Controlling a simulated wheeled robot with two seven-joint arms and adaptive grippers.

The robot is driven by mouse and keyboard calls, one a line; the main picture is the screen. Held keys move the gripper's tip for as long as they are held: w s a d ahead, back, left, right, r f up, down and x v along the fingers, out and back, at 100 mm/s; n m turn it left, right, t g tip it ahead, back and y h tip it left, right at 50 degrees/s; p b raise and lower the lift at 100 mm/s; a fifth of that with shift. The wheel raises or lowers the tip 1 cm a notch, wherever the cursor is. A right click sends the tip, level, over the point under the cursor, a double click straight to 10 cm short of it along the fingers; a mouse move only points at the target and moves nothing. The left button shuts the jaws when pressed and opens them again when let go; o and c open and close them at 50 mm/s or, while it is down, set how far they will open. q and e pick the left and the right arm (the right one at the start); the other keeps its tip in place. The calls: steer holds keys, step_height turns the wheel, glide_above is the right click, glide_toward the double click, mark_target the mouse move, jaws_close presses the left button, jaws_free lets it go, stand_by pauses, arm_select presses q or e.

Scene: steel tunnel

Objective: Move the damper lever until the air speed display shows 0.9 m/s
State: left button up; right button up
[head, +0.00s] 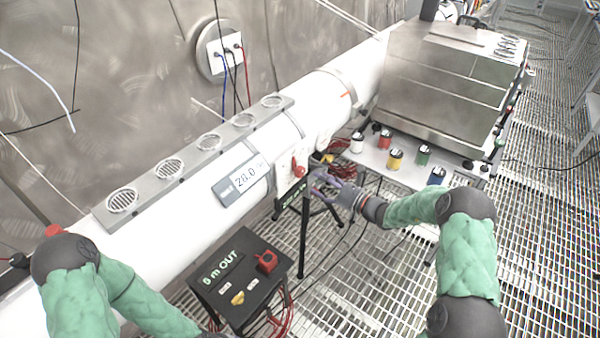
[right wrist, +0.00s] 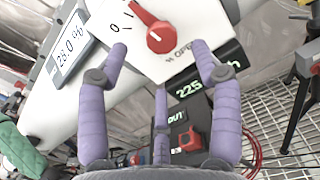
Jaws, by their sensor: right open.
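The damper lever (head: 298,168) is a red knob with a pointed handle on a white plate on the duct's side. In the right wrist view the lever (right wrist: 155,32) points up-left, near tick marks and a "0"; "% OPEN" is printed below. My right gripper (head: 326,184) is open and empty, just right of the plate. In the right wrist view its purple fingers (right wrist: 160,60) spread around the plate's lower part, apart from the lever. A dark display (right wrist: 208,88) below the plate shows green digits, partly covered by a finger. My left gripper is out of view.
A grey-framed display (head: 242,181) on the white duct (head: 205,240) seems to read 28.0 %. A shelf (head: 378,168) with several small jars is right of my gripper.

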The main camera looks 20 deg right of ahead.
mark_target(303, 172)
steer(key=b+x, duration=0.1)
steer(key=x, duration=0.7)
steer(key=shift+w+a, duration=0.15)
steer(key=shift+c, duration=0.3)
